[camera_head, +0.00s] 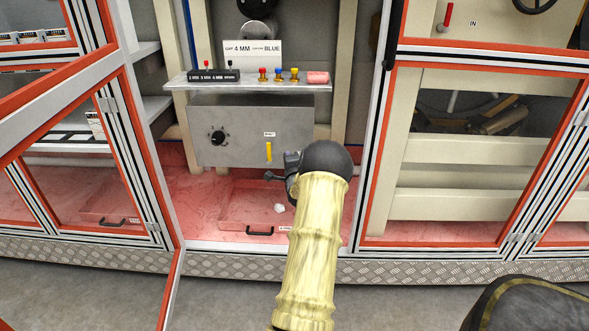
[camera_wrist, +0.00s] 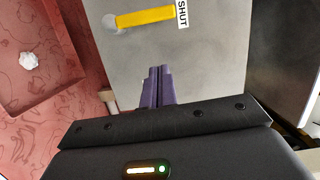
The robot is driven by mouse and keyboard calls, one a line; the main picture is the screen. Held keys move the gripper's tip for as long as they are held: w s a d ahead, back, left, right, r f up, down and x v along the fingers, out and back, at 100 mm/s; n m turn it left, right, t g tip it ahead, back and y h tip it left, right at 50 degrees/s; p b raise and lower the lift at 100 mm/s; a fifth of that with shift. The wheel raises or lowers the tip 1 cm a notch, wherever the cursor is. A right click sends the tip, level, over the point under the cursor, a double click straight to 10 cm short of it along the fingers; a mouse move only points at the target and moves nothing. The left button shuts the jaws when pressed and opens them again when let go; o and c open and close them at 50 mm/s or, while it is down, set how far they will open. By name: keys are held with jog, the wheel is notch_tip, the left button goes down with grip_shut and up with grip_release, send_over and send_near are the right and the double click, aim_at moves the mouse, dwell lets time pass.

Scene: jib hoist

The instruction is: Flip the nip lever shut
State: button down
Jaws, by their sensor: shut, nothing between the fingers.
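The nip lever (camera_head: 268,152) is a yellow bar on the front of a grey steel box. It stands upright, its top end just below a small white label (camera_head: 269,134). In the wrist view the yellow lever (camera_wrist: 147,17) runs from a round pale pivot to the label, which reads SHUT (camera_wrist: 183,13). My gripper (camera_wrist: 159,72) has its purple fingers together with nothing between them. It is in front of the box face, apart from the lever in the picture. In the head view my arm's dark wrist partly hides it, just below and right of the lever.
The grey box (camera_head: 235,150) also carries a black knob (camera_head: 217,137). Above it is a shelf (camera_head: 245,83) with coloured pieces. A red tray (camera_head: 250,208) with a white crumpled bit lies below. Orange-edged frame posts stand on both sides, and an open door (camera_head: 150,200) is at left.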

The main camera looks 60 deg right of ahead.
jog(key=p+v, duration=0.1)
jog(key=v, duration=0.6)
dwell(0.5)
jog(key=w+a+n+g+y, duration=0.1)
jog(key=w+a+n+y, duration=0.3)
jog(key=a, duration=0.7)
jog(key=w+a+n+g+y, duration=0.1)
jog(key=w+a+n+y, duration=0.2)
jog(key=w+a+n, duration=0.55)
jog(key=s+a+n+g+y, duration=0.2)
jog(key=a, duration=0.8)
jog(key=s+a+n+g+y, duration=0.1)
jog(key=s+a+n, duration=0.2)
jog(key=a, duration=0.6)
jog(key=s+a+r+n+g+y, duration=0.15)
jog(key=s+a+n+g, duration=0.55)
jog(key=s+a, duration=0.95)
notch_tip(320, 180, up, 33)
jog(key=n+t+p, duration=0.1)
jog(key=n+p, duration=0.1)
jog(key=p, duration=3.2)
jog(key=shift+w+a+r+t+y, duration=0.2)
jog(key=shift+w+a+t+y, duration=0.1)
jog(key=shift+t+y, duration=0.15)
